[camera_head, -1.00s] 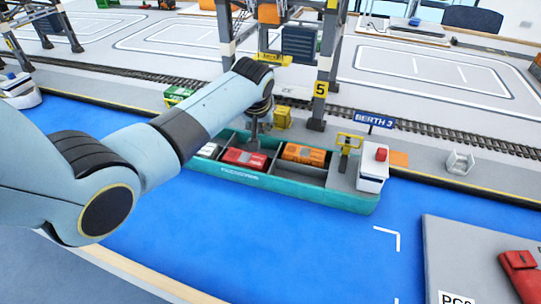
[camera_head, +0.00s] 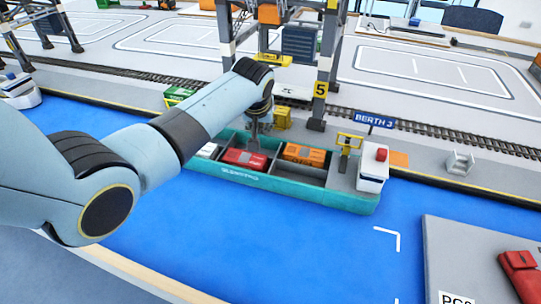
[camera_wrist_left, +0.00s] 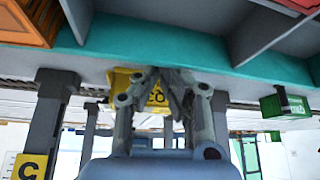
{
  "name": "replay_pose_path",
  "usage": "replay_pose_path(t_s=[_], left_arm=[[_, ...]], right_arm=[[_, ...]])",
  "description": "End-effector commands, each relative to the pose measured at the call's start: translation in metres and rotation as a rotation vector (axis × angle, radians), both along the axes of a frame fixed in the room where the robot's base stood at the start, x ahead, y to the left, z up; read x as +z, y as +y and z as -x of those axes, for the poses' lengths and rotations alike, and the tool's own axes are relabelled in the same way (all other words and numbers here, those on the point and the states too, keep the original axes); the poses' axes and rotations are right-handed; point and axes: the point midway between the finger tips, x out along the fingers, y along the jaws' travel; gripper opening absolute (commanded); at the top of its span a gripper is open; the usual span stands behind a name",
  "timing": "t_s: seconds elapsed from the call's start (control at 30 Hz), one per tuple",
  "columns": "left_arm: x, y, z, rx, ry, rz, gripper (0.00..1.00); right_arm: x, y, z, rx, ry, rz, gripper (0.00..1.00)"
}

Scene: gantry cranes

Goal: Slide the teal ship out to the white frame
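The teal ship (camera_head: 290,186) floats on the blue water alongside the quay, loaded with a red and an orange container and with a white cabin at its right end. My left gripper (camera_head: 254,145) reaches down at the ship's far, quay-side edge; my forearm partly covers the ship's left end. In the left wrist view the fingertips (camera_wrist_left: 166,73) come together right at the teal hull wall (camera_wrist_left: 195,47), with nothing visible between them; I cannot tell whether they touch it. White corner marks of the frame (camera_head: 396,236) lie on the water to the lower right. My right gripper is out of view.
The quay edge, crane legs with a yellow 5 sign (camera_head: 320,88) and the BERTH 3 sign (camera_head: 374,120) stand behind the ship. A grey pier (camera_head: 470,262) lies at the lower right. The water in front of the ship is clear.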

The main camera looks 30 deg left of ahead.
Motion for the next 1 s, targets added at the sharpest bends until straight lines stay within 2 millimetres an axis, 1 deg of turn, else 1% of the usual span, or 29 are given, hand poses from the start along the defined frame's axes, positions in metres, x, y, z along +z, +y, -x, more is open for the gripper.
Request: replay_pose_path(t_s=[1.0], left_arm=[[-0.001, -0.022, 0.045, 0.002, 0.007, 0.002, 0.00]], right_arm=[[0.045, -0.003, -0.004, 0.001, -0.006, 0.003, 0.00]])
